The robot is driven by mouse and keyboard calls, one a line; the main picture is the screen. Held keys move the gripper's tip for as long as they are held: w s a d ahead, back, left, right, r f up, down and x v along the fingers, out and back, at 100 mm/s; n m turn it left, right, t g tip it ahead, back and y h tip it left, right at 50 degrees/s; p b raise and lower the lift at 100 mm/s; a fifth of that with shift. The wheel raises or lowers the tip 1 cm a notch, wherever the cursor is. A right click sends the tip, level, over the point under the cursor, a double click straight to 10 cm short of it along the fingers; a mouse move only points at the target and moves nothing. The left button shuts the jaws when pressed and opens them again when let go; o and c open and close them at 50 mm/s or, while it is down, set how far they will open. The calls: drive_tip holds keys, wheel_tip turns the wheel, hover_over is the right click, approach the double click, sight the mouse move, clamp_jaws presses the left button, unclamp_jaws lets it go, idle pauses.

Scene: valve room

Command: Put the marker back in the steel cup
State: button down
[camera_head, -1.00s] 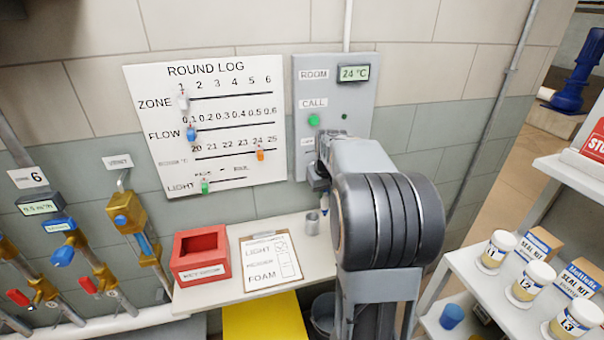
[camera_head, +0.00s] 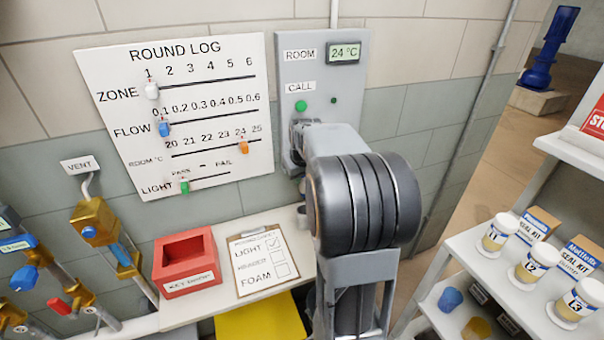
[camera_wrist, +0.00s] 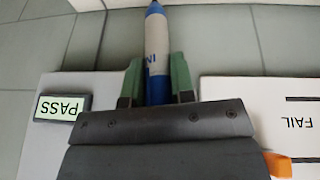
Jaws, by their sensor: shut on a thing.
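In the wrist view, my gripper (camera_wrist: 157,85) is shut on a marker (camera_wrist: 156,45) with a white barrel, blue lettering and blue ends. The green fingers sit on both sides of its lower part, and its far end sticks out beyond them. In the head view my arm hides the gripper and the marker. The steel cup (camera_head: 303,218) stands on the shelf right of the clipboard; only a sliver shows at the left edge of my arm, so its opening cannot be made out.
A red box (camera_head: 187,283) and a clipboard (camera_head: 237,268) lie on the shelf (camera_head: 225,218), left of the cup. The round log board (camera_head: 215,80) and call panel (camera_head: 345,85) are on the wall behind. Labelled tubs (camera_head: 530,264) stand on a rack at right.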

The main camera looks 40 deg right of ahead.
sight(302, 191)
drive_tip(key=shift+f+b, duration=2.85)
drive_tip(key=shift+f, duration=1.2)
drive_tip(key=c, duration=0.9)
unclamp_jaws()
drive_tip(key=shift+r, duration=0.1)
drive_tip(key=p+v, duration=0.1)
drive_tip(key=v, duration=1.2)
drive_tip(key=shift+s+a+r, duration=0.1)
drive_tip(key=shift+s+r, duration=0.1)
drive_tip(key=shift+r, duration=0.1)
